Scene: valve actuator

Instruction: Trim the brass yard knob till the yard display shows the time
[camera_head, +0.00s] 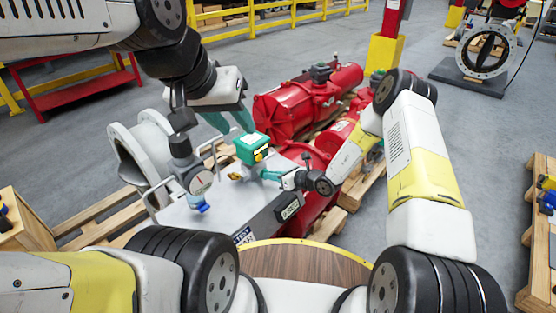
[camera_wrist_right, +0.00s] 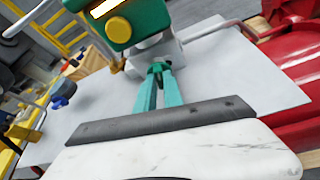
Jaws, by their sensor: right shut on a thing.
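In the right wrist view this yellow knob (camera_wrist_right: 118,30) is beside a lit strip (camera_wrist_right: 108,7) that I cannot read. A small brass piece (camera_wrist_right: 116,63) shows below the box. My right gripper (camera_wrist_right: 159,69) is shut on a small part at the foot of the box, mostly hidden by the fingertips. A dark display block (camera_head: 288,207) sits at the plate's front edge, its characters too small to read.
A round gauge (camera_head: 200,182) with a blue part below stands left on the plate (camera_head: 215,221). Red actuator cylinders (camera_head: 310,100) lie behind and right on wooden pallets. A grey flanged pipe (camera_head: 140,150) is at the left. A round wooden top (camera_head: 310,262) is in front.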

